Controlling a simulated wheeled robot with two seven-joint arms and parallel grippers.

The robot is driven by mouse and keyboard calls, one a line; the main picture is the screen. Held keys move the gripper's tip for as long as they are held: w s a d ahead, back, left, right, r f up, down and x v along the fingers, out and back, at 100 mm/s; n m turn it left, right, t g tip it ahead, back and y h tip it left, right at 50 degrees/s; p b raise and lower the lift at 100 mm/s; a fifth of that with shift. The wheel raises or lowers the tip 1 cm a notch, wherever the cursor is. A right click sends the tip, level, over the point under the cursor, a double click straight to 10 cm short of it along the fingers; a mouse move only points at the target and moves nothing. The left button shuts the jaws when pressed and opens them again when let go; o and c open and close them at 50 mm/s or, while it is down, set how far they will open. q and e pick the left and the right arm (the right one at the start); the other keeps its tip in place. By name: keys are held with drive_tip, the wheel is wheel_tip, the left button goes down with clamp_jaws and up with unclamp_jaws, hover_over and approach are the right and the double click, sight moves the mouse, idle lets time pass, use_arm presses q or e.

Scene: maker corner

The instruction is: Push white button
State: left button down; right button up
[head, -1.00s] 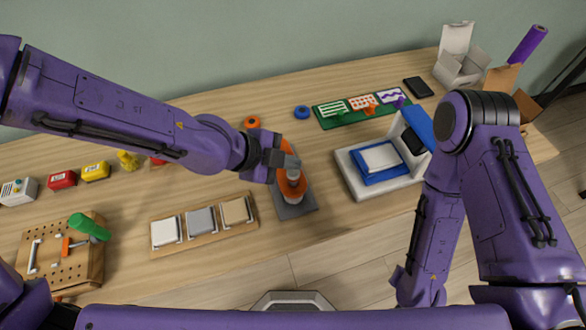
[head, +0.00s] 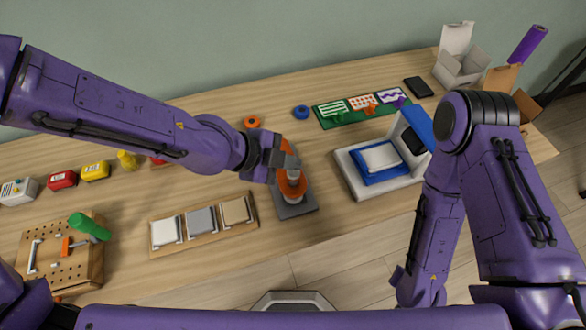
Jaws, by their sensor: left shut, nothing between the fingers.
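My left gripper (head: 284,160) is shut and empty, in the middle of the head view. It is over the orange and white round device (head: 292,186) on a dark grey base plate (head: 298,209), and it hides the upper part of that device. I cannot tell whether the fingers touch it. A pale collar shows between its orange parts, but no white button is clearly visible on it. A white square pad (head: 164,232) lies on a wooden board to the lower left, apart from the gripper. My right gripper does not show; only its arm is visible at right.
Grey (head: 201,220) and tan (head: 236,211) pads share the wooden board (head: 205,236). A white and blue press (head: 352,180) stands to the right. An orange disc (head: 252,122) and a blue disc (head: 302,112) lie behind. A pegboard block (head: 90,262) is at left.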

sight(288, 174)
use_arm(q)
drive_tip(key=shift+f, duration=0.4)
drive_tip(key=shift+f+b, duration=0.6)
drive_tip(key=shift+b, duration=0.05)
idle(0.4)
idle(0.4)
drive_tip(key=shift+r+p, duration=1)
drive_tip(key=shift+p, duration=0.1)
drive_tip(key=shift+r, duration=0.1)
wheel_tip(288, 174, up, 5)
drive_tip(key=p, duration=0.5)
drive_tip(key=shift+p, duration=0.3)
drive_tip(key=shift+a, duration=0.1)
